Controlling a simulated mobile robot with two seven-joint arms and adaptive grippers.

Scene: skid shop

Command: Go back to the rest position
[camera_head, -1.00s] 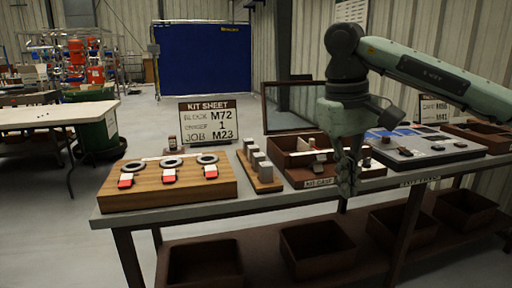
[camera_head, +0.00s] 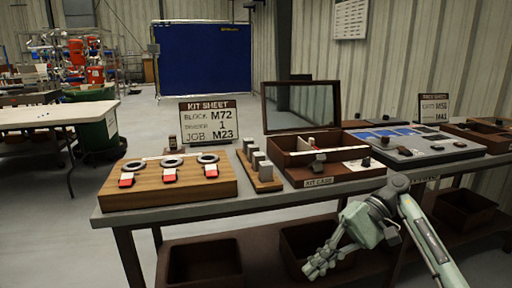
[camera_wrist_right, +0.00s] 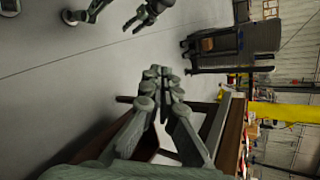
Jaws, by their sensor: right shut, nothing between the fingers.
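My right gripper (camera_head: 312,268) is low in front of the bench, below the tabletop's front edge, with its arm coming in from the right. Its fingers are shut and empty. In the right wrist view its fingertips (camera_wrist_right: 157,74) meet with nothing between them. Another green-grey gripper, which looks like my left one (camera_wrist_right: 142,17), shows small at the top of the right wrist view; its finger opening is too small to tell. The left arm does not show in the head view.
The bench holds a wooden board (camera_head: 150,198) with several rings, an open kit case (camera_head: 297,177), a kit sheet sign (camera_head: 208,122) and a grey tray (camera_head: 455,151). Brown bins (camera_head: 205,264) stand on the lower shelf, close behind my right gripper.

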